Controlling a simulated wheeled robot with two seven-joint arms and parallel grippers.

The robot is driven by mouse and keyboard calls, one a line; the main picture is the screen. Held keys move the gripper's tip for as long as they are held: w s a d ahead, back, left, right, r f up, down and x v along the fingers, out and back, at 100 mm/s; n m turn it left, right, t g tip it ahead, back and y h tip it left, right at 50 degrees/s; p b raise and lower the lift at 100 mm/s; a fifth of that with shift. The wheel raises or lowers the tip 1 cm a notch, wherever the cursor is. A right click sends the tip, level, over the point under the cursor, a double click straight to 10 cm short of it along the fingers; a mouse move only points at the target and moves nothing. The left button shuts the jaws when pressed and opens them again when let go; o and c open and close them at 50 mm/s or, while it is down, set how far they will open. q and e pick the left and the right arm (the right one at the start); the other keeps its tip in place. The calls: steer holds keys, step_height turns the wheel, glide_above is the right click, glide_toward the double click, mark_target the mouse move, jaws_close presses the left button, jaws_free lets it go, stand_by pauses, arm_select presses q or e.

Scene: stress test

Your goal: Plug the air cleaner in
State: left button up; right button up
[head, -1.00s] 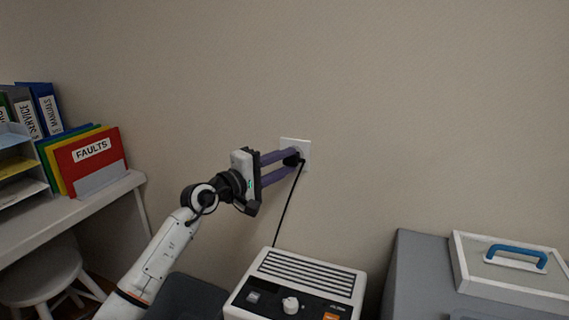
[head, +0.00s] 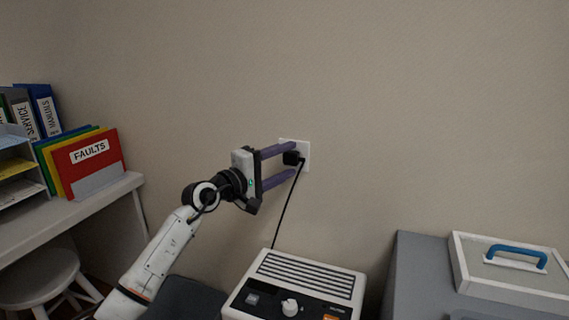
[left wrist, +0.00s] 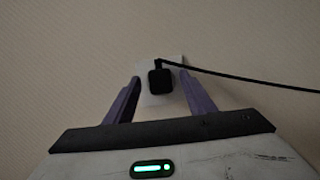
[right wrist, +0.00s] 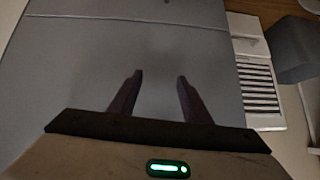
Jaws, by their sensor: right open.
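The black plug (head: 292,158) sits at the white wall socket (head: 304,155), flush against its plate as far as I can see. Its black cord (head: 288,207) hangs down to the white air cleaner (head: 296,287), which has a dark front panel and a knob. My left gripper (head: 294,160) is open, with its purple fingers above and below the plug, apart from it. In the left wrist view the plug (left wrist: 161,80) sits between the spread fingers (left wrist: 161,82), with gaps on both sides. My right gripper (right wrist: 158,76) is open and empty, over a grey surface.
A grey cabinet (head: 412,275) with a blue-handled case (head: 515,258) stands at the right. At the left are a white desk (head: 85,205) with folders (head: 92,165) and a stool (head: 40,280). The wall above the socket is clear.

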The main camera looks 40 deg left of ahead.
steer(key=shift+r, duration=0.1)
arm_select(q)
steer(key=shift+s+a+f, duration=0.1)
steer(key=shift+s, duration=0.3)
steer(key=s+a, duration=0.1)
steer(key=s, duration=0.8)
steer(key=shift+s+a, duration=0.25)
arm_select(e)
steer(key=shift+r, duration=0.1)
